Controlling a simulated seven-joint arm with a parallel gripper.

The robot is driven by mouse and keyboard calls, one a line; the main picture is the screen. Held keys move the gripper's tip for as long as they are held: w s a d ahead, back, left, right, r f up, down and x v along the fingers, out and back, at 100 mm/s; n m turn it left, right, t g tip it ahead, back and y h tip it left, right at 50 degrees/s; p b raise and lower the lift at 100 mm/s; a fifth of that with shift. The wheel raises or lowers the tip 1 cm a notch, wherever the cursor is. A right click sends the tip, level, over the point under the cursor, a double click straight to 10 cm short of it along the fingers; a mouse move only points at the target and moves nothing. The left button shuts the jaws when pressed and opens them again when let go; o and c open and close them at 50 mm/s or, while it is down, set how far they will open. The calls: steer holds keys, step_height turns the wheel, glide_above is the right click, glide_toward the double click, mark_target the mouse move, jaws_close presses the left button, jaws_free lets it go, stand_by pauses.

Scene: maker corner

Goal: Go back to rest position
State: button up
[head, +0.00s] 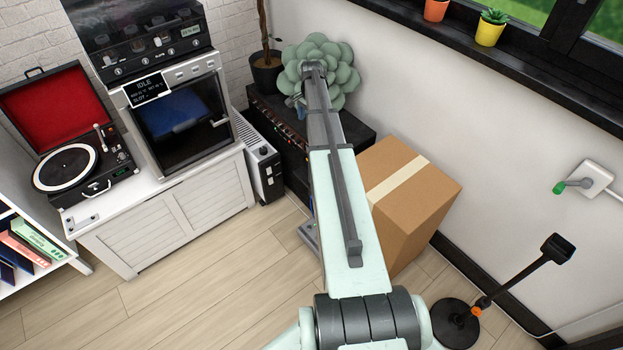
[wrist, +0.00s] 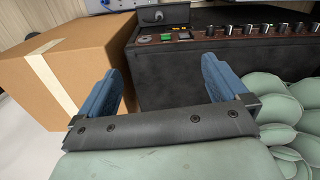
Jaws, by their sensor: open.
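My gripper (wrist: 165,90) shows in the wrist view with its two blue fingers wide apart and nothing between them. In the head view my arm reaches away toward the back wall, and its end is up by the green succulent-like plant (head: 338,62); the fingers there are mostly hidden by the arm. In the wrist view the cardboard box (wrist: 70,65) lies beyond the left finger, and a black amplifier-like unit (wrist: 180,75) with knobs lies beyond the gap between the fingers. Pale green leaves (wrist: 285,110) are close to the right finger.
The cardboard box (head: 415,200) stands on the floor right of my arm. A white cabinet (head: 160,215) at left carries an open turntable (head: 75,165) and an oven-like machine (head: 180,115). A black-based stand (head: 455,322) is at lower right. Floor at lower left is clear.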

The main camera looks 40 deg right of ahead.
step_height(320, 180, down, 10)
steer(key=m, duration=0.1)
stand_by(0.6)
stand_by(0.6)
step_height(320, 180, up, 10)
stand_by(0.5)
